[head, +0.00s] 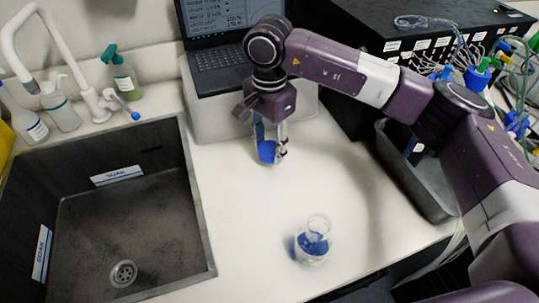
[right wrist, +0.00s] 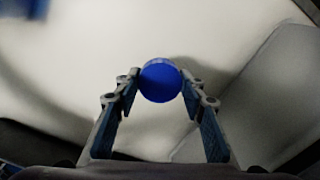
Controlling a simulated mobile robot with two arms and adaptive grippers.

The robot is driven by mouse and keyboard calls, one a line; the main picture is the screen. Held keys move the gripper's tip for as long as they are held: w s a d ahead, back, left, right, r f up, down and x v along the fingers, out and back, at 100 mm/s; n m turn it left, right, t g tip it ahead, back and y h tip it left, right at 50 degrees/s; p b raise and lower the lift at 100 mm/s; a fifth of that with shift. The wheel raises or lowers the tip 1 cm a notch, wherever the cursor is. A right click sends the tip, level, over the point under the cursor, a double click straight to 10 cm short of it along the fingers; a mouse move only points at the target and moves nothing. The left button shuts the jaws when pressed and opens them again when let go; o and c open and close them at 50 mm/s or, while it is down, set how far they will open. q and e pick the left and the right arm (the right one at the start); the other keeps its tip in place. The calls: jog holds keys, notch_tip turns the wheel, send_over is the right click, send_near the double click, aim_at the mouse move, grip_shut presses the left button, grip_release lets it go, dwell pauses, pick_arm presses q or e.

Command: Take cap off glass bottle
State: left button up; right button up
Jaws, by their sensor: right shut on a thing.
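The blue cap (head: 266,151) is between the fingertips of my right gripper (head: 275,150), held over the white bench in front of the laptop. In the right wrist view the round blue cap (right wrist: 160,82) sits between both fingertips of the right gripper (right wrist: 161,88), which is shut on it. The small clear glass bottle (head: 313,241) stands upright near the bench's front, apart from the gripper. No cap shows on its mouth. It has blue in it or on it; I cannot tell which. My left gripper is not in view.
A dark sink (head: 130,225) fills the left, with a white tap (head: 50,55) and several bottles behind it. A laptop (head: 225,50) stands on a pale box at the back. A grey tray (head: 415,180) is at right. Bench around the glass bottle is clear.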

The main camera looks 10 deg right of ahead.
aim_at(269, 167)
notch_tip(269, 167, down, 4)
jog(key=shift+f+p, duration=0.1)
jog(key=shift+p, duration=0.35)
jog(key=shift+f, duration=0.2)
jog(key=o, duration=1.3)
